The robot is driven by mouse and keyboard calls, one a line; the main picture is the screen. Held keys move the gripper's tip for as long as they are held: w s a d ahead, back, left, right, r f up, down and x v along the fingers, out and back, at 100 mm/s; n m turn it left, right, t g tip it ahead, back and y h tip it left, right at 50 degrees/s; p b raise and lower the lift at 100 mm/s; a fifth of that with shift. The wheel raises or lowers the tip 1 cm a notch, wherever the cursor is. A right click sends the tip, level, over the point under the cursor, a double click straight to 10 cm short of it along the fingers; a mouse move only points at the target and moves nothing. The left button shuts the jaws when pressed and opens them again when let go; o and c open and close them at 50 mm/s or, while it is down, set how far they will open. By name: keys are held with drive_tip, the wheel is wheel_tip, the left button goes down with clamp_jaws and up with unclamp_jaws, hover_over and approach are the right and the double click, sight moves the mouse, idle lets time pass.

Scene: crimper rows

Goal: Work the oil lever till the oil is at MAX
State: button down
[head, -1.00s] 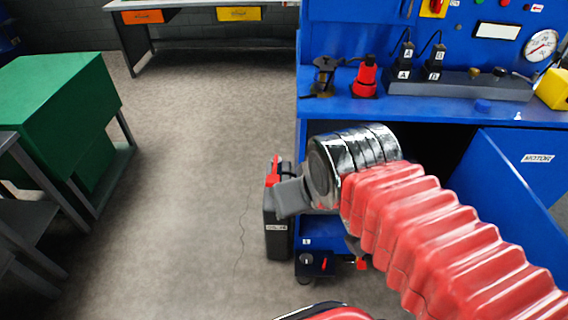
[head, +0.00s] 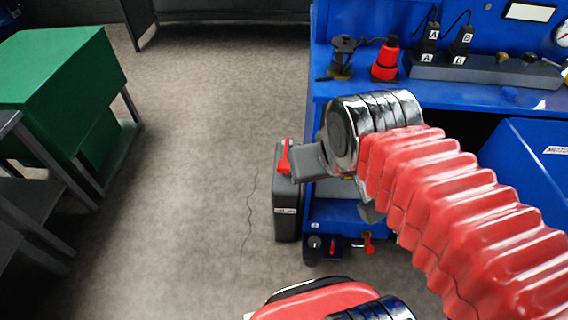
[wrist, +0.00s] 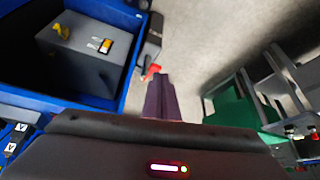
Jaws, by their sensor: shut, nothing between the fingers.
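A dark grey tank (head: 286,195) with a pale label stands on the floor against the left end of the blue bench. A red lever (head: 285,157) stands on its top. The lever also shows in the wrist view (wrist: 151,71), just beyond and left of the fingertips. My gripper (head: 297,164) is shut and empty, beside the lever on its right in the head view. I cannot tell whether it touches the lever. Its dark fingers (wrist: 161,80) are together in the wrist view. The label is too small to read, and I see no oil level or MAX mark.
The blue bench (head: 455,97) carries a red tool and a grey block. A grey box (wrist: 85,60) sits inside its frame. Small red handles (head: 369,243) are low at its left foot. A green cabinet (head: 60,65) stands at left, with free floor between.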

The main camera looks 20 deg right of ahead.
drive_tip(key=w+m+g, duration=0.1)
drive_tip(key=w+m, duration=0.1)
drive_tip(key=w, duration=0.5)
drive_tip(key=m+g, duration=0.3)
drive_tip(key=m, duration=0.2)
hover_over(284, 164)
drive_tip(key=s, duration=0.1)
wheel_tip(284, 164, down, 18)
drive_tip(key=shift+a+h, duration=0.3)
drive_tip(key=shift+f, duration=0.1)
drive_tip(key=shift+w+d+f, duration=0.1)
drive_tip(key=shift+w+f, duration=0.05)
drive_tip(key=shift+f, duration=1.55)
drive_tip(key=shift+w+d+f, duration=0.1)
drive_tip(key=shift+f, duration=1.6)
